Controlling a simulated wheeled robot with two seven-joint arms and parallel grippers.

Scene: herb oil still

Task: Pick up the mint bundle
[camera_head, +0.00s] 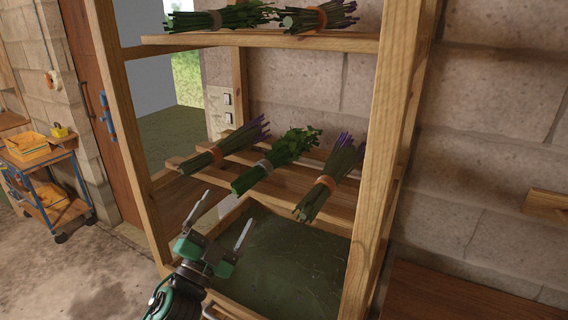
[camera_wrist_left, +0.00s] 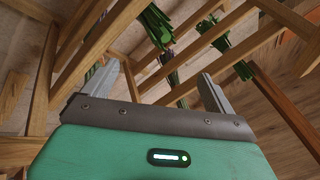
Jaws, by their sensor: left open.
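A leafy green mint bundle (camera_head: 277,160) with a pale grey band lies in the middle of the slatted middle shelf in the head view. A bundle with purple tips lies on each side of it. A similar leafy green bundle (camera_head: 236,15) with a grey band lies on the upper shelf. My left gripper (camera_head: 230,207) is open and empty, in front of and below the middle shelf, apart from the bundles. In the left wrist view its two fingers stand apart, with green stems (camera_wrist_left: 172,72) beyond them; I cannot tell for sure which bundle these belong to. My right gripper is not in view.
Wooden posts (camera_head: 375,160) stand on both sides of the shelves. The purple-tipped bundles, left (camera_head: 226,148) and right (camera_head: 330,178), lie close to the mint. A dark green panel (camera_head: 285,265) lies below. A blue cart (camera_head: 45,180) with yellow trays stands far left.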

